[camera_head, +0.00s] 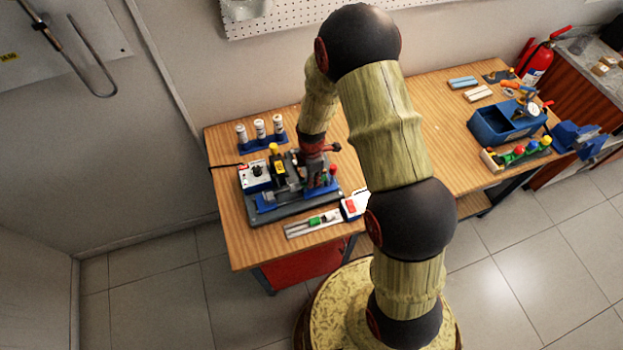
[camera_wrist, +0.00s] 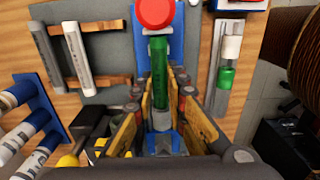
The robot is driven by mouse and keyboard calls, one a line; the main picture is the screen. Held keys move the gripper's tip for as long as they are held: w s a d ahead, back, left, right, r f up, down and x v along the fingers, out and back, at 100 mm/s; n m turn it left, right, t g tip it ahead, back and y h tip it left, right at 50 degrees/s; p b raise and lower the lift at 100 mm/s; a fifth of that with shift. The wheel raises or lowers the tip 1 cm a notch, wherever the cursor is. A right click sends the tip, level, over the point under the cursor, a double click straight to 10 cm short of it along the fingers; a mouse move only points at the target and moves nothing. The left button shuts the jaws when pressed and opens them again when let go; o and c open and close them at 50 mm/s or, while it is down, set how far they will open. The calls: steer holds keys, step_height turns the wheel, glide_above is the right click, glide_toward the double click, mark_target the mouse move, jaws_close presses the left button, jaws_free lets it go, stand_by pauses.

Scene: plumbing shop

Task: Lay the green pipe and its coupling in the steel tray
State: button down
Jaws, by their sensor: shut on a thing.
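The green pipe (camera_wrist: 158,72) lies along the middle of the wrist view, over a blue fixture (camera_wrist: 163,142). My gripper (camera_wrist: 162,98) has its yellow-padded fingers on both sides of the pipe and is shut on it. In the head view my gripper (camera_head: 318,165) is low over the bench machine, and its fingertips and the pipe are hard to make out. The narrow grey steel tray (camera_head: 300,231) is at the bench's front edge; in the wrist view it (camera_wrist: 209,100) is to the right. A short green sleeve (camera_wrist: 227,77), perhaps the coupling, lies in it beside a white sleeve (camera_wrist: 232,48).
A red knob (camera_wrist: 153,13) is just beyond the pipe's far end. A blue rack of white bottles (camera_head: 261,130) stands behind the machine. A white-and-red box (camera_head: 354,205) is at the tray's right end.

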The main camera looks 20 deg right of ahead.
steer(key=shift+r, duration=0.15)
steer(key=shift+r+p, duration=2.05)
steer(key=shift+r, duration=1.6)
steer(key=shift+r, duration=0.1)
